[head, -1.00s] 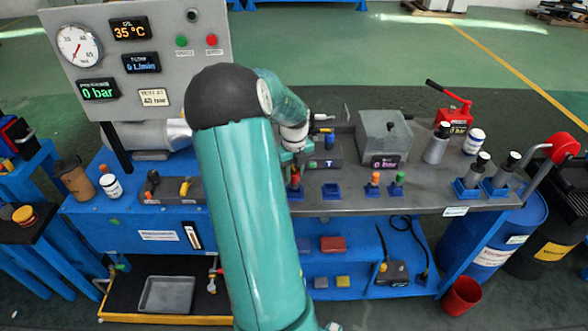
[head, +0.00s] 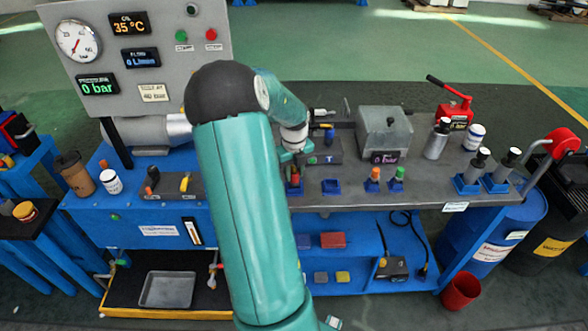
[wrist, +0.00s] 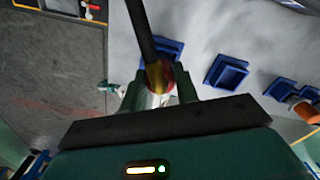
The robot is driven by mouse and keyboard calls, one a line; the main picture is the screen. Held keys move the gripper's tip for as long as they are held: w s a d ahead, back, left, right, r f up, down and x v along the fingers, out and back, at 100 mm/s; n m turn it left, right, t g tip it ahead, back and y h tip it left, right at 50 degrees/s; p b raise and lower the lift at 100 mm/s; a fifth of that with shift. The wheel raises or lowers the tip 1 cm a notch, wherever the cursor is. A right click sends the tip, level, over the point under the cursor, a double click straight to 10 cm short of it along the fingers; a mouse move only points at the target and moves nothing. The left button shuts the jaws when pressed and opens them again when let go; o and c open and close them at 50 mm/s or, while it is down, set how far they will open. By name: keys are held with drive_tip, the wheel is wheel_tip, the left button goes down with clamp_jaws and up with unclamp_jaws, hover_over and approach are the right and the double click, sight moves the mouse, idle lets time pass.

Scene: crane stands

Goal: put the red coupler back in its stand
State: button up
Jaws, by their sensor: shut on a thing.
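The red coupler (wrist: 167,78) is between my gripper's fingers (wrist: 158,92) in the wrist view, with a dark rod-like part and a yellow band crossing in front of it. My gripper is shut on it. In the head view the red coupler (head: 295,180) shows small below my gripper, at the leftmost blue stand (head: 295,190). That stand (wrist: 170,46) is partly hidden behind the coupler in the wrist view. I cannot tell whether the coupler is seated in it. The neighbouring blue stand (head: 331,187) is empty; it also shows in the wrist view (wrist: 227,76).
Orange (head: 374,174) and green (head: 398,174) couplers stand to the right in blue stands. A grey box with a display (head: 384,132) and a red hand pump (head: 455,108) are behind. The grey bench top's front edge is close to the stands.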

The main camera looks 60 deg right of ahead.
drive_tip(key=shift+f, duration=0.5)
drive_tip(key=o, duration=1.1)
drive_tip(key=shift+r, duration=2.5)
wheel_tip(320, 180, up, 14)
drive_tip(key=shift+f, duration=0.1)
